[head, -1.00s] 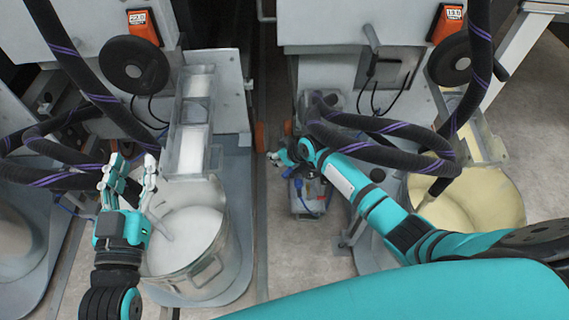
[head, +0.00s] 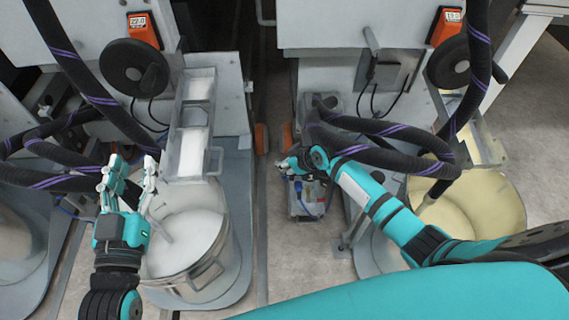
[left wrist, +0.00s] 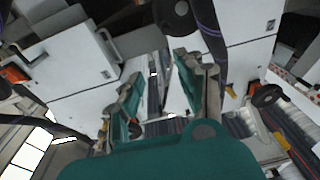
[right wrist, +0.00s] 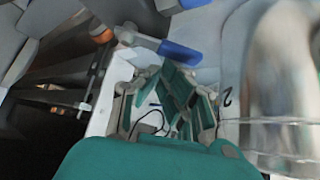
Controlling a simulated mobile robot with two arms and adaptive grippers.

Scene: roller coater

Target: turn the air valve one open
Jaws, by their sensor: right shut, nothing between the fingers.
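In the right wrist view a blue lever handle (right wrist: 180,52) on a pale metal stem lies just beyond my right fingers; it looks like an air valve handle. I cannot tell whether it is number one. In the head view a small pump unit (head: 299,207) with blue parts stands on the floor between the two machines, partly hidden by my right gripper. My right gripper (head: 284,167) is over its far end, shut and empty. Contact with the handle is not clear. My left gripper (head: 132,172) is open and empty above the left pot's rim.
A steel pot (head: 213,275) with white liquid stands at left, under a chute (head: 192,125). A pot of cream liquid (head: 490,195) stands at right. Thick black hoses (head: 400,128) loop close to my right forearm. Machine walls flank the narrow floor gap.

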